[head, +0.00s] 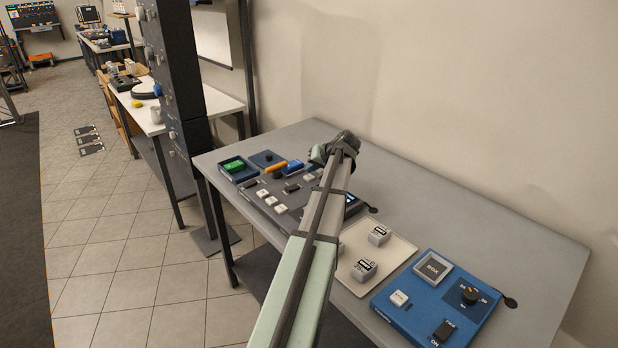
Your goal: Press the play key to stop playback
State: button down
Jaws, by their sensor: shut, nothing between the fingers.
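A dark grey control deck (254,202) lies on the far left part of the grey table. It has several white keys (271,201) along its front left and darker controls behind them. The key markings are too small to read, so I cannot tell which is the play key. A small lit screen (351,199) shows at its right, beside my arm. My arm reaches across the deck from the bottom of the picture and covers part of it. My gripper (318,155) is at the far end, above the back right of the deck, shut and empty. Its fingertips are not clearly visible.
A cream tray (402,250) with small grey-white blocks (364,270) lies right of the deck. A blue panel (408,318) with a knob and switch is at the front right. A blue tray (239,176) with a green item stands behind the deck's left. The table's back right (500,220) is clear.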

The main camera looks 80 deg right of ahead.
aim_at(311, 177)
jog(key=shift+f, duration=0.15)
jog(key=shift+f, duration=0.3)
jog(key=shift+f, duration=0.4)
dwell(1.1)
jog(key=shift+r, duration=0.85)
jog(key=shift+r, duration=2.5)
